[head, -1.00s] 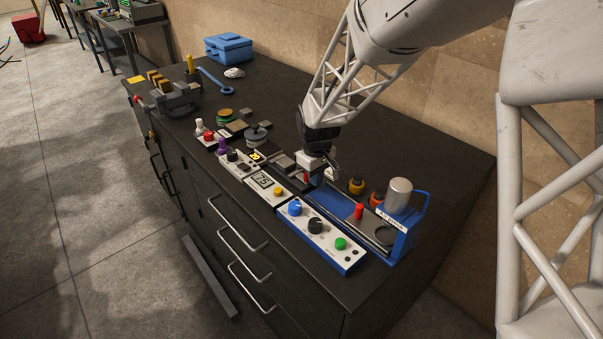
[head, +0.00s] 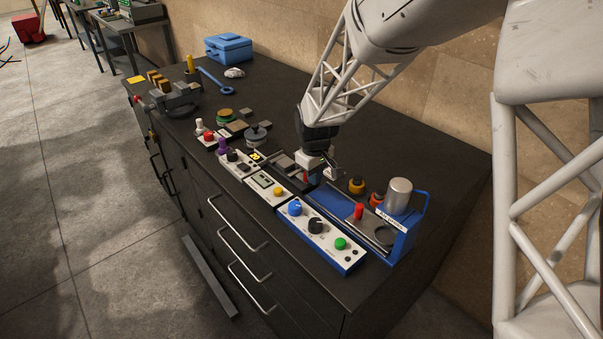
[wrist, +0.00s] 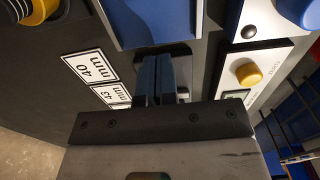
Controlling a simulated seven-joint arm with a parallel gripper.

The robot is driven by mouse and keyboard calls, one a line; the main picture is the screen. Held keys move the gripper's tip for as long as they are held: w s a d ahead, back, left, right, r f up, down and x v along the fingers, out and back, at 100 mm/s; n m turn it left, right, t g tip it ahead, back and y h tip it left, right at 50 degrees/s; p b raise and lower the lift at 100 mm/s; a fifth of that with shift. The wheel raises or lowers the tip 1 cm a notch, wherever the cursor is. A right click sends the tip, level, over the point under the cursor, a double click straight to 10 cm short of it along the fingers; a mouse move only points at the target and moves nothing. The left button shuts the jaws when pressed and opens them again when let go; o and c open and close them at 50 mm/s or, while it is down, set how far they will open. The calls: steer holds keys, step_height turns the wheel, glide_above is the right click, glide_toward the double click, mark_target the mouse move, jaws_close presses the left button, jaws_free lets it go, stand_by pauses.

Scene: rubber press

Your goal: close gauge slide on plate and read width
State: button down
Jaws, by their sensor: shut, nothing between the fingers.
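The gauge's white control box (head: 267,186) has a small display (head: 263,181) and a yellow button; I cannot read its digits. In the wrist view the gauge box (wrist: 262,55) stands right of the fingers, its display partly cut off by my gripper body. The grey gauge bed (head: 283,164) lies behind the box. My gripper (head: 312,182) points down at the bed's right end; it also shows in the wrist view (wrist: 158,62), fingers together and empty. The gripper hides much of the slide and plate, and I cannot tell whether it touches them.
A blue air press (head: 398,232) with knobs and a metal cylinder stands close on the right. Orange-topped pieces (head: 357,186) stand behind it. Labels marked 40 mm (wrist: 90,66) and 43 mm (wrist: 112,93) lie beside the fingers. The bench's back right is clear.

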steer(key=shift+w+a, duration=1)
stand_by(0.6)
steer(key=shift+s+d, duration=0.5)
stand_by(1.1)
steer(key=shift+r, duration=0.15)
step_height(320, 180, up, 10)
stand_by(1.5)
stand_by(1.4)
steer(key=s+d+r+m+t, duration=0.1)
steer(key=s+d+r+m, duration=0.1)
steer(key=s+d+r, duration=0.35)
steer(key=s+d+r+m, duration=0.2)
steer(key=s+d+r, duration=0.1)
steer(key=s+d, duration=0.55)
steer(key=s+d+m, duration=0.2)
steer(key=s+d, duration=0.1)
steer(key=s, duration=0.7)
steer(key=s+d+m+t, duration=0.1)
steer(key=s+d+m, duration=0.2)
steer(key=s, duration=0.8)
steer(key=shift+f+t, duration=0.3)
